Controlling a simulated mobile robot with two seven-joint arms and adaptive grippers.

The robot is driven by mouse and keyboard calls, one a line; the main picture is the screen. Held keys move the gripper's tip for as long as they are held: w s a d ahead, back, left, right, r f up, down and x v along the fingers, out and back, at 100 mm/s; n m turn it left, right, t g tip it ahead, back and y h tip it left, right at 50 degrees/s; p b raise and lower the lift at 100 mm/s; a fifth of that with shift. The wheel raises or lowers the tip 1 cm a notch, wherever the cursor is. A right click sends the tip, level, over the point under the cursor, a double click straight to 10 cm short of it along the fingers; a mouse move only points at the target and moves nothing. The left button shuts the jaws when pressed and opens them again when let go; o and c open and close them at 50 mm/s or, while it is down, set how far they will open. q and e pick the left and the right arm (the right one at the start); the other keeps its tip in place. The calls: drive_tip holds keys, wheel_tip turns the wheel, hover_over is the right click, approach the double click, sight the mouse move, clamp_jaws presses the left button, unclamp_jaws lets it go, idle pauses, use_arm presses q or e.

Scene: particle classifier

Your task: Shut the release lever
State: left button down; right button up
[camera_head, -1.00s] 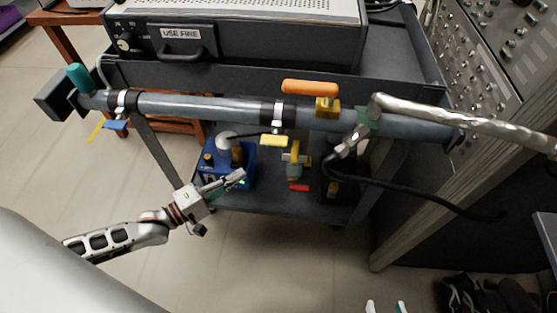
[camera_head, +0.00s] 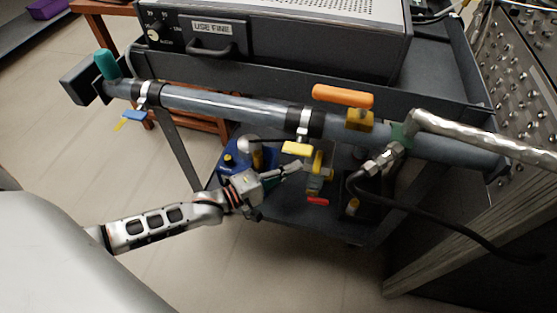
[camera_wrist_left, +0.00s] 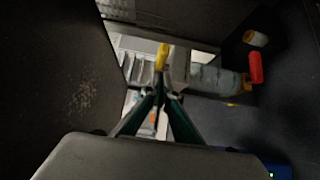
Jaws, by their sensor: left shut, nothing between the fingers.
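Several coloured handles show; I cannot tell which is the release lever. A yellow handle (camera_head: 317,162) stands upright on a small valve body under the pipe, with a red handle (camera_head: 318,202) below it. In the left wrist view a yellow handle (camera_wrist_left: 162,57) is straight ahead of the fingertips, and a red handle (camera_wrist_left: 256,67) lies to the right. My left gripper (camera_head: 298,166) is shut and empty, just left of the upright yellow handle. In the left wrist view its fingertips (camera_wrist_left: 168,94) meet; contact with the yellow handle cannot be told. My right gripper is not in view.
A grey pipe (camera_head: 230,105) crosses above, with an orange handle (camera_head: 342,96), a yellow clamp lever (camera_head: 297,149) and a blue clamp lever (camera_head: 134,115). A black hose (camera_head: 440,222) hangs at right. A blue device (camera_head: 229,167) stands left of the valve, partly hidden.

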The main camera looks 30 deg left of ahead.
sight(318, 162)
use_arm(q)
drive_tip(key=shift+w+d, duration=0.2)
drive_tip(key=shift+d, duration=0.35)
drive_tip(key=shift+w+d, duration=0.15)
drive_tip(key=shift+d, duration=0.4)
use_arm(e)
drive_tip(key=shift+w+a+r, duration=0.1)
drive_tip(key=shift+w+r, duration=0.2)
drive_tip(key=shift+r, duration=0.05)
use_arm(q)
drive_tip(key=shift+r, duration=0.1)
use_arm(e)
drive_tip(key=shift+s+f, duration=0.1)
